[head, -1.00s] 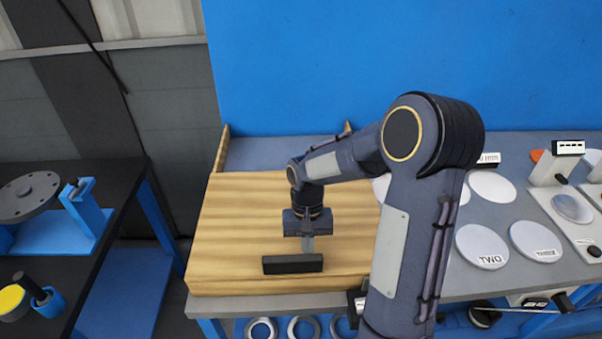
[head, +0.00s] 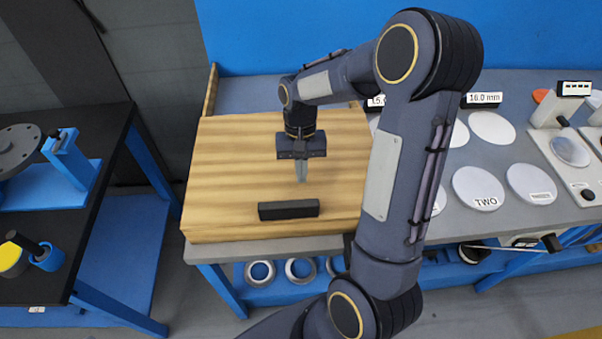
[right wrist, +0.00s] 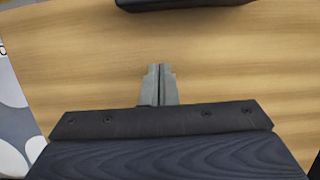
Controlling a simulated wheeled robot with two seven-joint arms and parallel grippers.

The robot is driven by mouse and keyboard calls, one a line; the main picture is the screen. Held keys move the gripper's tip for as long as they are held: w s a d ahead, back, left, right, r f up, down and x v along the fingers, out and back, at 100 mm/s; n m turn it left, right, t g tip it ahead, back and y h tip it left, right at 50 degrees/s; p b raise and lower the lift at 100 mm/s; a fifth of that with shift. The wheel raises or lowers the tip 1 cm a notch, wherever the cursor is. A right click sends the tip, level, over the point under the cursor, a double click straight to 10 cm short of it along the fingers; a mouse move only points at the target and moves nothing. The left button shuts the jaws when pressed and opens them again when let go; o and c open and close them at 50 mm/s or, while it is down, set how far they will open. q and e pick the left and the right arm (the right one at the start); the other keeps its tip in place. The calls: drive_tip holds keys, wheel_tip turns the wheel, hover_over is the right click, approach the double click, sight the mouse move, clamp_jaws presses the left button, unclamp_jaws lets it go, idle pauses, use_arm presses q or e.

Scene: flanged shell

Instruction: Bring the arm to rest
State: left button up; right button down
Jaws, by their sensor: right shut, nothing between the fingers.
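My right arm reaches in from the bottom right of the head view, with its elbow high over the bench. My right gripper (head: 301,174) points down above the wooden board (head: 222,160), its fingers together and empty. In the right wrist view the closed fingertips (right wrist: 159,70) are over bare wood. A black bar (head: 289,209) lies on the board near its front edge, apart from the fingers. Its edge also shows at the top of the right wrist view (right wrist: 185,4). My left gripper is not in view.
White discs (head: 478,188), one marked TWO, lie on the grey bench right of the board. A gauge stand (head: 570,150) is at far right. A blue wall is behind. A black table (head: 95,215) with blue fixtures stands left, across a gap. Several rings (head: 260,272) lie on a lower shelf.

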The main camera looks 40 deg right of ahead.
wheel_tip(320, 180, up, 4)
drive_tip(key=shift+s+a+r, duration=0.15)
drive_tip(key=shift+v, duration=2.15)
drive_tip(key=s+a+r+n+t+y, duration=0.1)
drive_tip(key=s+a+t, duration=0.3)
drive_tip(key=s, duration=0.4)
drive_tip(key=s+a+r+n+t+y, duration=0.1)
drive_tip(key=s+a+n+t, duration=0.2)
drive_tip(key=s+a, duration=0.4)
drive_tip(key=shift+s+r+n+t, duration=0.4)
drive_tip(key=shift+s+t, duration=0.1)
drive_tip(key=shift+s, duration=0.25)
